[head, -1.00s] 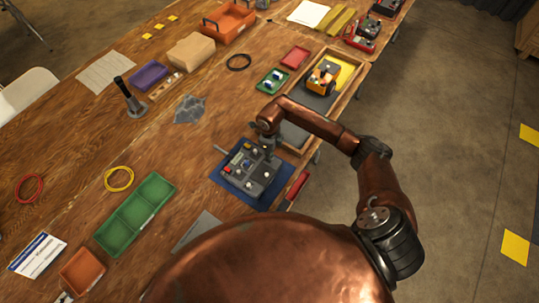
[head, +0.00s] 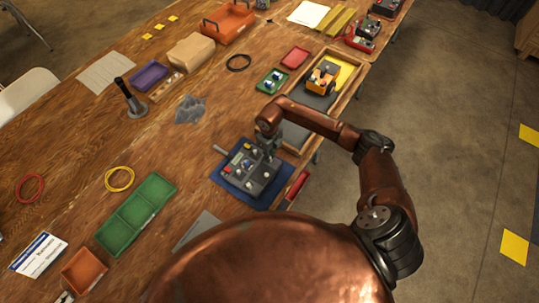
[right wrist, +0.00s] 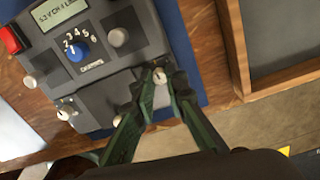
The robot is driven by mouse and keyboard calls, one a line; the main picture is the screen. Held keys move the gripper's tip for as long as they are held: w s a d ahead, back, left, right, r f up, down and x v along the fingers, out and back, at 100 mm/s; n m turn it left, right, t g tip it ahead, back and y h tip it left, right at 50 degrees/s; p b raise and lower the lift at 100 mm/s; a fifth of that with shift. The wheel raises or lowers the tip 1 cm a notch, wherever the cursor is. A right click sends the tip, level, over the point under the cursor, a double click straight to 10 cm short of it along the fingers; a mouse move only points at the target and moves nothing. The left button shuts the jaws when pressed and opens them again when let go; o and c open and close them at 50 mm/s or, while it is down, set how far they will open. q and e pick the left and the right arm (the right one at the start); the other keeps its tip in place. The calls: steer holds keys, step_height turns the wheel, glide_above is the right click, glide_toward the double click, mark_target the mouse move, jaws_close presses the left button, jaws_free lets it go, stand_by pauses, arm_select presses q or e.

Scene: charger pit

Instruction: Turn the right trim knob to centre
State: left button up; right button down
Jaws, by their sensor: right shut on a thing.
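A grey control box (head: 246,178) lies on a blue mat (head: 222,181). In the right wrist view the box (right wrist: 120,52) shows a small display, a red button, a blue numbered dial (right wrist: 79,49) and several grey knobs. The right trim knob (right wrist: 160,76) is a small pale knob near the box's edge, with a dark mark on its top. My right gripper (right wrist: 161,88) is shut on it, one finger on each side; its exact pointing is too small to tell. In the head view the right gripper (head: 268,150) partly hides the box. My left gripper is not in view.
A wooden tray (head: 352,88) with an orange wheeled toy stands beyond the box, its wooden rim close to the gripper. A green tray (head: 137,215) lies to the left. The table between has free room.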

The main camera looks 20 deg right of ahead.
steer(key=shift+m, duration=0.7)
steer(key=c, duration=2.2)
jaws_free()
step_height(320, 180, up, 12)
